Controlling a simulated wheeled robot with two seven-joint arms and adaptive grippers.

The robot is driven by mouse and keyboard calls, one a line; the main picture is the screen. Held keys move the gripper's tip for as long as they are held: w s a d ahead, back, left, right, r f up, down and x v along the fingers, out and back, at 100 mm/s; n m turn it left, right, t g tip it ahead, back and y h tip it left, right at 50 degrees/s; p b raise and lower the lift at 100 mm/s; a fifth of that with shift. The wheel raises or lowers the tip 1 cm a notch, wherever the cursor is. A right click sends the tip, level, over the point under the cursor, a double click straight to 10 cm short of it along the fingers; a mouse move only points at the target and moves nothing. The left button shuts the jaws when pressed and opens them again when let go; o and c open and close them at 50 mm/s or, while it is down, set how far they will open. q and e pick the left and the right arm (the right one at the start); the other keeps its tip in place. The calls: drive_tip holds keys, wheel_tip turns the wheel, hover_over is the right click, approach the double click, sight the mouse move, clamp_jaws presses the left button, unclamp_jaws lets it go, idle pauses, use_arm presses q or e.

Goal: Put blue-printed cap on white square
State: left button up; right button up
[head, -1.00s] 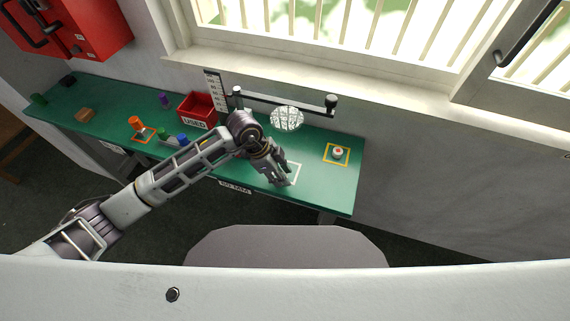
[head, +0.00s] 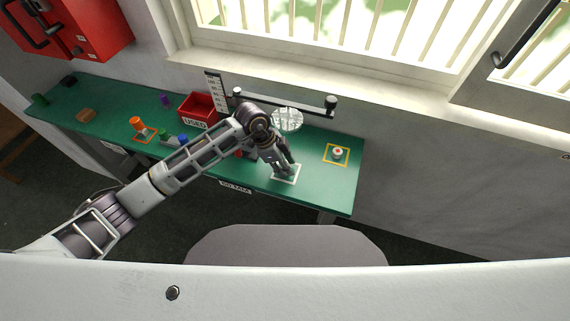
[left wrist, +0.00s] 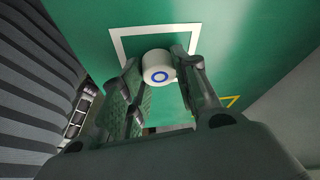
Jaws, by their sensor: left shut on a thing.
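The blue-printed cap (left wrist: 158,68) is a small white round cap with a blue ring on its face. In the left wrist view it sits between the fingertips of my left gripper (left wrist: 164,74), which is shut on it. In the head view the left gripper (head: 285,170) is over the white square (head: 297,174), a white outline on the green bench. The square also shows in the left wrist view (left wrist: 150,30), with the cap overlapping its near part. I cannot tell whether the cap touches the bench. My right gripper is not in view.
A yellow square (head: 326,161) to the right holds another white cap (head: 338,153) with a reddish print. A red bin (head: 198,107), an orange item (head: 138,123) and a horizontal bar with a round lens (head: 287,119) stand further left and behind. The green bench (head: 325,190) is clear at front right.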

use_arm(q)
drive_tip(key=o, duration=0.7)
drive_tip(key=shift+f, duration=0.15)
drive_tip(key=shift+o, duration=0.2)
drive_tip(key=v, duration=0.7)
drive_tip(key=shift+r, duration=0.35)
drive_tip(key=shift+a, duration=0.1)
idle(0.4)
